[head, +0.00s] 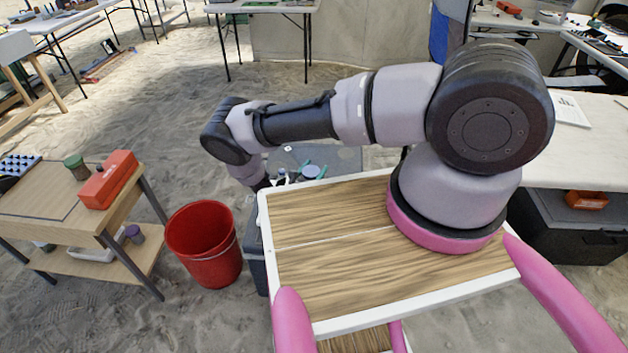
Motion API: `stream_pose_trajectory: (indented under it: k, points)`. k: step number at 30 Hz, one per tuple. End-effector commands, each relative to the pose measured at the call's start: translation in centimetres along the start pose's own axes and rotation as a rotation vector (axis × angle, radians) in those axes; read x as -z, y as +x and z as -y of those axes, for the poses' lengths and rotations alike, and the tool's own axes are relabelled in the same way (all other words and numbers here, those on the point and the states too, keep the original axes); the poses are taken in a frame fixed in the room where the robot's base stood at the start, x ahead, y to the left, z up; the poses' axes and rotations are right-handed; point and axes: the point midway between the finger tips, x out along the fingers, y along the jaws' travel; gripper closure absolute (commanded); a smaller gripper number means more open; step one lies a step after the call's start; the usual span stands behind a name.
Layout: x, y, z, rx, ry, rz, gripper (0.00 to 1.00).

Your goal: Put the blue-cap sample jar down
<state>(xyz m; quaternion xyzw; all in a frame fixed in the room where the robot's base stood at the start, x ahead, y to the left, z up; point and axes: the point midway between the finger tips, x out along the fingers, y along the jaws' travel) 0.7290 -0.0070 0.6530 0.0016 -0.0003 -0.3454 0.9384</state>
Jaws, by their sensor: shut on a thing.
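My arm reaches left and then bends down beyond the far left corner of my wooden top. Only the dark upper part of my gripper (263,184) shows there. Its fingertips are hidden behind the white edge. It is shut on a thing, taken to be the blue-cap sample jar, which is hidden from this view. Just right of the gripper, a round blue-grey disc (311,172) with teal pieces beside it lies on a dark grey surface (345,158). I cannot tell whether the disc is a cap. Small white-topped items (281,177) stand between it and the gripper.
A red bucket (205,245) stands on the sand at left. Beside it, a wooden table (35,205) holds an orange-red box (108,180) and a green-capped jar (76,166); a purple-capped jar (133,234) sits on its lower shelf. A white table (575,155) is at right.

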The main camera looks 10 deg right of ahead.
Motion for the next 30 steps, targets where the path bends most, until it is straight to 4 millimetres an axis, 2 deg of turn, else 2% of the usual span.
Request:
stream_pose_trajectory:
  k: [9,21,22,24,30]
  points:
    - [4.0,0.0,0.1,0.002,0.001,0.0,0.86]
    - [4.6,0.0,0.1,0.0,-0.001,0.001,0.86]
    - [4.6,0.0,0.1,0.0,-0.001,0.0,0.21]
    - [4.6,0.0,0.0,0.0,-0.001,0.0,0.0]
    - [4.5,0.0,0.0,0.001,-0.001,0.0,0.0]
